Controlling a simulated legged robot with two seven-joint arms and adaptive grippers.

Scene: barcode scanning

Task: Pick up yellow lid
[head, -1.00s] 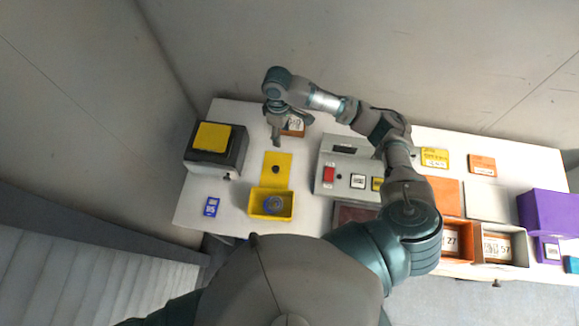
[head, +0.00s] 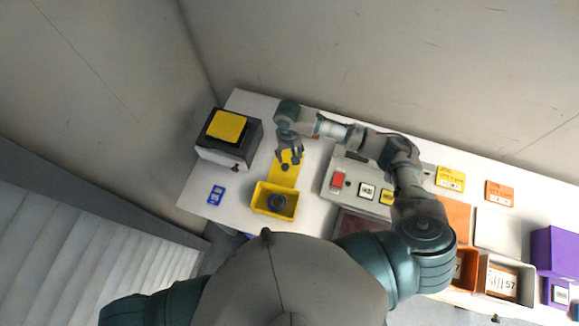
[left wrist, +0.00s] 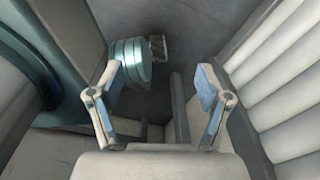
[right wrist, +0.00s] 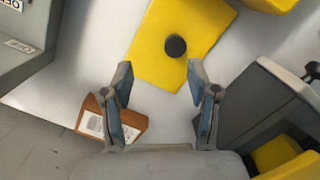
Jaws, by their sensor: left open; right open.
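The yellow lid (head: 283,174) is a flat yellow rectangle with a dark round knob. It lies on the white table, directly behind the yellow box. In the right wrist view the lid (right wrist: 168,32) is ahead of the fingers, with the knob (right wrist: 175,46) between and beyond the fingertips. My right gripper (head: 289,156) is open and empty, over the lid's far end in the head view; its fingers (right wrist: 161,75) are spread. My left gripper (left wrist: 157,75) is open and empty, away from the table, and hidden in the head view.
The yellow box (head: 273,201) holds a round dark item. A dark machine with a yellow top (head: 226,126) stands left of the lid, and a grey panel (head: 338,161) stands right. A blue tag (head: 216,195) lies front left.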

